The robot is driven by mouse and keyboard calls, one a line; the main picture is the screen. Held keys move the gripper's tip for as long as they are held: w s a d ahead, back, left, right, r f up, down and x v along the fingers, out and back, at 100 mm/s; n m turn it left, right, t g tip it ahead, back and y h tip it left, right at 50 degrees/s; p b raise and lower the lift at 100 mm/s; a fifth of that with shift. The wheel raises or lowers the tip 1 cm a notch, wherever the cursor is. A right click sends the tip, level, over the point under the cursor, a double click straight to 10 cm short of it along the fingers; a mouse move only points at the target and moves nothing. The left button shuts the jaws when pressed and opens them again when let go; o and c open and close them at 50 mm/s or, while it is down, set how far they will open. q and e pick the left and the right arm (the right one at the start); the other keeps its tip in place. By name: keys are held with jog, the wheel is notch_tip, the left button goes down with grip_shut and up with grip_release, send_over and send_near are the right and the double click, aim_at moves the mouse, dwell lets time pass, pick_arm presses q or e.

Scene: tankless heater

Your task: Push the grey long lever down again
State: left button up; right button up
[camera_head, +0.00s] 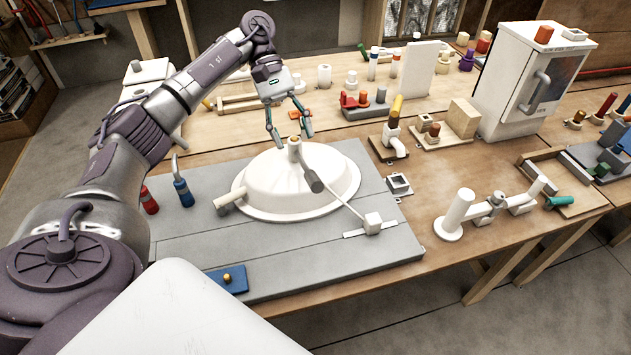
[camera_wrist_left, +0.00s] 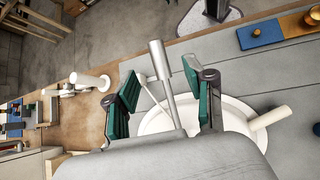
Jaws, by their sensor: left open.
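The grey long lever (camera_head: 312,181) is on top of a white dome-shaped heater body (camera_head: 268,194) standing on a grey board. In the left wrist view the lever's grey end (camera_wrist_left: 160,60) and thin shaft stand between the finger pads. My left gripper (camera_head: 291,137) is open above the dome, with its fingers around the pivot area. Contact cannot be told. In the left wrist view the open gripper (camera_wrist_left: 165,90) shows its green pads apart.
A thin rod leads to a white cube (camera_head: 372,223) at the board's right. Red (camera_head: 149,200) and blue (camera_head: 183,192) handles stand left of the dome. A white jointed pipe piece (camera_head: 455,215) and a white cabinet (camera_head: 520,85) are at the right. The front board (camera_head: 310,265) is mostly clear.

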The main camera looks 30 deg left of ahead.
aim_at(312, 177)
pick_arm(q)
jog(key=p+x, duration=0.1)
jog(key=x, duration=0.2)
jog(key=p+x, duration=0.2)
jog(key=x, duration=0.1)
jog(key=p+x, duration=0.1)
jog(key=x, duration=0.2)
jog(key=shift+w+d+f, duration=0.2)
jog(key=shift+d+f, duration=0.1)
jog(key=shift+f, duration=0.05)
jog(key=shift+s+d+f+p, duration=0.1)
jog(key=shift+d+f+p, duration=0.1)
jog(key=shift+f+p, duration=0.15)
jog(key=shift+d+f, duration=0.2)
jog(key=shift+f, duration=0.05)
jog(key=c, duration=0.7)
grip_shut()
pick_arm(e)
jog(key=shift+w+r, duration=0.3)
jog(key=shift+r, duration=0.45)
jog(key=shift+w+r, duration=0.25)
jog(key=shift+r, duration=0.55)
jog(key=shift+w+r, duration=0.3)
jog(key=shift+r, duration=0.45)
